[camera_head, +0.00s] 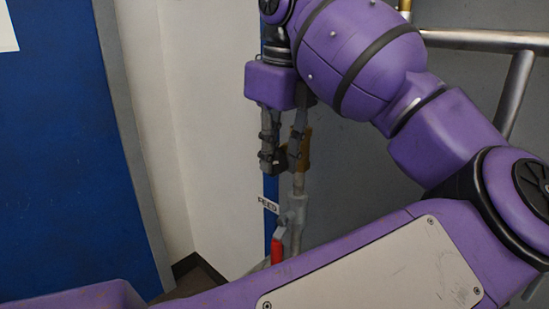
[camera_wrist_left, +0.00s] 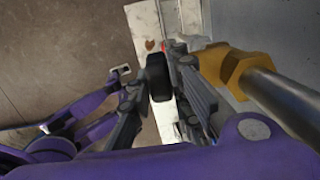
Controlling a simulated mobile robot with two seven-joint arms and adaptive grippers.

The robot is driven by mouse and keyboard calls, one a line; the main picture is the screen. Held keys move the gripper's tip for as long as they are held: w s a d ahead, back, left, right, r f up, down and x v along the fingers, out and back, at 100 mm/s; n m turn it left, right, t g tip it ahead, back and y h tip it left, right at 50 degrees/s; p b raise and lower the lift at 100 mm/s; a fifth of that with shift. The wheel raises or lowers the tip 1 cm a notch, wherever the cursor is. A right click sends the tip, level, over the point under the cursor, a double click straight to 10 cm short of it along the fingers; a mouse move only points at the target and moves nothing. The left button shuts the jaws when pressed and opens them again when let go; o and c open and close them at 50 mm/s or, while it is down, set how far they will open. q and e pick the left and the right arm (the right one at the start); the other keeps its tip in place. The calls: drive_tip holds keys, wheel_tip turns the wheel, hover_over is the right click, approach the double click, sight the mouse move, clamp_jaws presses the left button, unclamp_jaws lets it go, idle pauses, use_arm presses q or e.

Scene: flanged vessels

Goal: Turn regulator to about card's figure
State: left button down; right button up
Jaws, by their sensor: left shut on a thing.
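My left gripper (camera_head: 282,160) points down beside a vertical pipe at the middle of the head view. In the left wrist view, its two fingers (camera_wrist_left: 158,92) are shut on a black knob (camera_wrist_left: 158,72), which looks like the regulator's. A brass body (camera_wrist_left: 225,68) sits right of the fingers, joined to a steel pipe (camera_wrist_left: 285,97). The brass (camera_head: 304,148) also shows in the head view, partly behind the gripper. The knob is hidden there, and no dial reading can be made out. No card figure is readable. My right gripper is not in view.
Below the gripper are a small white label (camera_head: 268,205) on a blue strip and a valve with a red handle (camera_head: 277,250). A blue panel (camera_head: 60,150) with part of a white sheet (camera_head: 7,28) stands left. Grey rails (camera_head: 490,40) are at upper right.

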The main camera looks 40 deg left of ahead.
use_arm(q)
drive_tip(key=shift+d+f+y+b, duration=0.15)
drive_tip(key=shift+f+y+b, duration=0.15)
drive_tip(key=shift+y+b, duration=0.5)
drive_tip(key=y+b, duration=0.2)
drive_tip(key=shift+d+f+y, duration=0.1)
drive_tip(key=shift+d+y, duration=0.05)
drive_tip(key=shift+y, duration=0.25)
drive_tip(key=y+b, duration=0.2)
drive_tip(key=b, duration=0.1)
drive_tip(key=shift+d+f+y, duration=0.1)
drive_tip(key=shift+d+y, duration=0.05)
drive_tip(key=shift+y, duration=0.15)
drive_tip(key=y+b, duration=0.3)
drive_tip(key=shift+d+f+t, duration=0.1)
drive_tip(key=shift+t, duration=0.2)
drive_tip(key=shift+y+b, duration=1.05)
drive_tip(key=shift+y, duration=0.15)
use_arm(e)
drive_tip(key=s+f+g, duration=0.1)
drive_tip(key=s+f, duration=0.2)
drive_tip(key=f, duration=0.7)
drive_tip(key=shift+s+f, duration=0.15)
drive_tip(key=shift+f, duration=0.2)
